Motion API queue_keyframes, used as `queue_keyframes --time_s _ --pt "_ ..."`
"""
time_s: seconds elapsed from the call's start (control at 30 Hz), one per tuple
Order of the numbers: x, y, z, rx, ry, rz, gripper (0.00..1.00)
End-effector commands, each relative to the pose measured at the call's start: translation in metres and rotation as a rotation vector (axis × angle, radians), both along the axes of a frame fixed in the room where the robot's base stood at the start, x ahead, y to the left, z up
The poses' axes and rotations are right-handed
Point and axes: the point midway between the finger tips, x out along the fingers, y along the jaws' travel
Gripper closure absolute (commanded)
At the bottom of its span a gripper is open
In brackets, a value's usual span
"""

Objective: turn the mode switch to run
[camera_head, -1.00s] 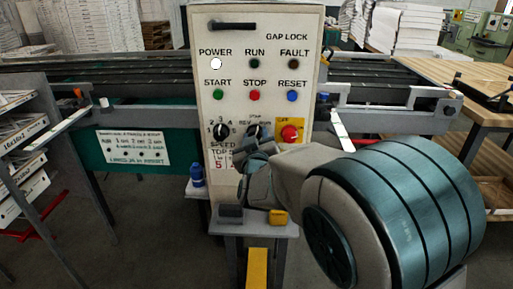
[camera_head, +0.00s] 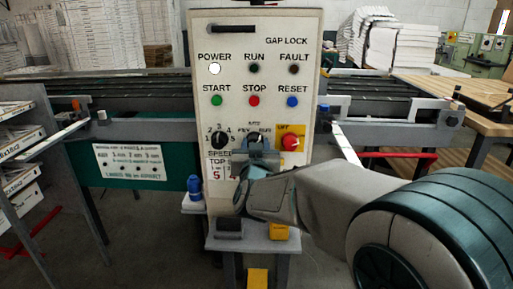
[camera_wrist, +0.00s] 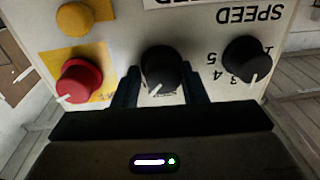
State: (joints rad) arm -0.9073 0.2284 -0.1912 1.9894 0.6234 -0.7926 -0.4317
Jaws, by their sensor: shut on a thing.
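The mode switch, a black round knob (camera_head: 254,137), is in the lower middle of the white control panel (camera_head: 305,60), between the speed knob and the red button. My gripper (camera_head: 257,152) is in front of the panel and shut on this knob. In the wrist view, upside down to the panel, the knob (camera_wrist: 161,66) sits between the two dark fingers (camera_wrist: 160,88). Its white pointer line points down and slightly left in that view. The labels around the knob are mostly hidden or too small to read; the run position cannot be made out.
The speed knob (camera_head: 219,140) is left of the switch and the red button (camera_head: 290,143) on a yellow plate is close on the right. Start, stop and reset buttons are above. A blue bottle (camera_head: 194,187) stands lower left. The power lamp (camera_head: 214,68) is lit white.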

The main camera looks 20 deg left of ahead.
Motion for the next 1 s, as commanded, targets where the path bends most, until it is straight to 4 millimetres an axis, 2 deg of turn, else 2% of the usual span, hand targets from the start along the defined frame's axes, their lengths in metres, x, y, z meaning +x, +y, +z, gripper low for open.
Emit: queue_keyframes --time_s 0.03,0.2,0.23,0.27,0.67,0.83,1.0 --pt "-0.003 0.006 -0.001 -0.001 0.004 0.014 0.84" --pt "-0.004 0.007 -0.001 -0.002 0.003 0.015 0.84" --pt "-0.004 0.007 -0.001 -0.002 0.002 0.015 0.53" --pt "-0.004 0.006 -0.001 -0.002 0.002 0.014 0.45" --pt "-0.003 -0.002 0.0 0.0 0.001 0.0 0.44" --pt "-0.025 -0.007 -0.001 0.0 0.001 0.002 0.44" --pt "-0.062 -0.018 -0.003 0.001 0.001 0.006 0.44"
